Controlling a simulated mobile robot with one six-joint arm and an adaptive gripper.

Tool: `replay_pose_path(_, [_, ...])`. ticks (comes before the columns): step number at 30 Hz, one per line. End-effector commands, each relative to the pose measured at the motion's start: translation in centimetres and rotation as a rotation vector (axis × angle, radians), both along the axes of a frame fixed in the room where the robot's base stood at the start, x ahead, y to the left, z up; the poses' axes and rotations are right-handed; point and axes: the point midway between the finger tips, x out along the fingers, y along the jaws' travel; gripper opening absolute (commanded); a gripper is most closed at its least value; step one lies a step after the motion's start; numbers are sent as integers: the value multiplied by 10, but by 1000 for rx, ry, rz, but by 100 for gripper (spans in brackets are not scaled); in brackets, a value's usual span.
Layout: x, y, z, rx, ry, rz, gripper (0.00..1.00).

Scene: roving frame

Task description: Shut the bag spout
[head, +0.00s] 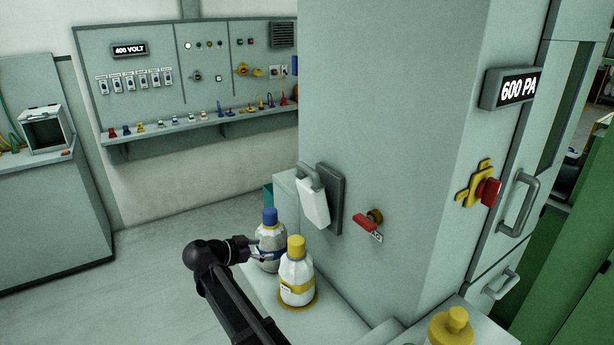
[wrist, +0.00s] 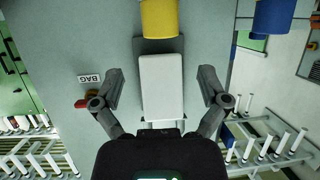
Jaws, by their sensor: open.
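A red handle (head: 365,222) sits on a round brown fitting on the grey cabinet wall, with a small label below it. In the wrist view, which is upside down, the red handle (wrist: 108,103) is partly behind the left finger, beside a label (wrist: 89,78) reading BAG. A white block (head: 314,205) hangs under a bent grey spout on a dark plate, left of the handle. My gripper (head: 258,248) is open and empty, left of the wall. In the wrist view its fingers (wrist: 160,88) flank the white block (wrist: 161,80) in the picture, apparently short of it.
A blue-capped bottle (head: 270,252) and a yellow-capped bottle (head: 296,278) stand on the ledge close to my gripper. A yellow lever with a red knob (head: 487,193) is farther right. Open floor (head: 165,275) lies left.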

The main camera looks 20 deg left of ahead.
Motion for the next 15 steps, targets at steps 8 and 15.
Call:
replay_pose_path(8, [4,-3,18,2,4,-4,0])
replay_pose_path(15, [15,-9,56,7,11,-13,0])
